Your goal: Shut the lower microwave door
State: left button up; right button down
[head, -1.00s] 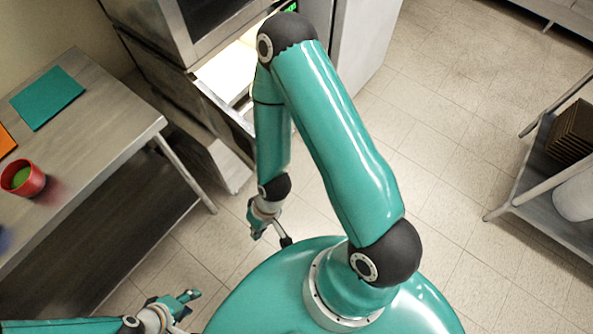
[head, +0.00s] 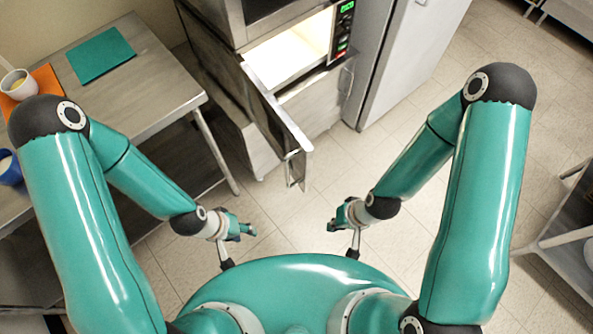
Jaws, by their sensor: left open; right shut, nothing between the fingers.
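The lower microwave (head: 293,52) stands at the top middle of the head view, its lit inside showing. Its door (head: 270,115) is open and swung out toward me, seen nearly edge-on, with a bar handle (head: 297,168) near its free end. My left gripper (head: 246,230) is open and empty, below and left of the handle, apart from the door. My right gripper (head: 334,222) is shut on nothing, below and right of the handle, also apart from the door.
An upper microwave (head: 268,10) sits above, cut off by the frame. A steel table (head: 150,85) on the left bears a teal mat (head: 100,53), an orange mat (head: 45,80) and a white cup (head: 18,84). A tall grey cabinet (head: 410,50) stands right of the microwave. Floor between is clear.

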pick_arm(q)
jog(key=shift+w+d, duration=0.1)
jog(key=shift+f, duration=0.1)
jog(key=n+t+h+b, duration=0.5)
jog(key=n+h+b, duration=1.1)
jog(key=b, duration=1.4)
send_near(287, 174)
jog(key=w+d+n+y, duration=0.1)
jog(key=d, duration=0.2)
jog(key=w+d+r+n+y, duration=0.1)
jog(key=d, duration=0.2)
jog(key=w+d+n, duration=0.1)
jog(key=d, duration=0.2)
jog(key=shift+w+d+r+y, duration=0.15)
jog(key=shift+r+y, duration=0.05)
jog(key=shift+y, duration=0.2)
grip_shut()
